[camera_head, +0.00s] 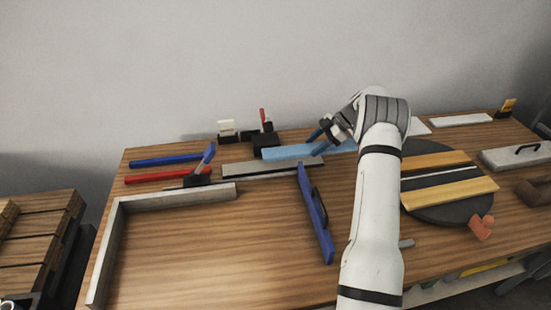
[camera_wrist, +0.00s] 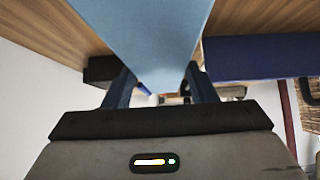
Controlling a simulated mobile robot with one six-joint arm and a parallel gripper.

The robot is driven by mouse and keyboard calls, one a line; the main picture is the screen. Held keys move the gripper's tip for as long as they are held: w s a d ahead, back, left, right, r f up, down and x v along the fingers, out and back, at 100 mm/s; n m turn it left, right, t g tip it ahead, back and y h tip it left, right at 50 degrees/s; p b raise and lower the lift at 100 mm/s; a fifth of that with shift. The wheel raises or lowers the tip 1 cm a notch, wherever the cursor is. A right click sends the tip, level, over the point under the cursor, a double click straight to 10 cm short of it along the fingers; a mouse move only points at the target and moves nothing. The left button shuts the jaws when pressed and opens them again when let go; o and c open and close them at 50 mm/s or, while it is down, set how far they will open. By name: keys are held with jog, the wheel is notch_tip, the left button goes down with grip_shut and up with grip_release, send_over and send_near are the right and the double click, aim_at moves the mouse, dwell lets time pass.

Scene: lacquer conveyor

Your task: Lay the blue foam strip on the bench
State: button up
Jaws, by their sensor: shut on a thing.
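A light blue foam strip (camera_head: 285,152) shows toward the back of the wooden bench (camera_head: 270,250), running left to right. My gripper (camera_head: 319,142) is shut on it; the fingers hide part of its middle. In the wrist view the strip (camera_wrist: 150,30) fills the space between my two fingers (camera_wrist: 160,88) and stretches up out of the picture. I cannot tell whether the strip touches the bench or is held a little above it.
A grey flat bar (camera_head: 270,167) lies just in front of the strip. A dark blue handled bar (camera_head: 315,215), blue and red bars (camera_head: 160,178), and a grey L-shaped square (camera_head: 170,193) lie nearby. A dark round disc (camera_head: 440,213) with strips is right. The front-left bench is clear.

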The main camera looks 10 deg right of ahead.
aim_at(284, 151)
jog(key=a+p, duration=0.1)
jog(key=a, duration=1.2)
jog(key=shift+a+f+p, duration=0.15)
jog(key=shift+f+p, duration=0.3)
jog(key=shift+f, duration=1.3)
jog(key=o, duration=0.9)
jog(key=shift+f, duration=0.15)
jog(key=shift+o, duration=0.2)
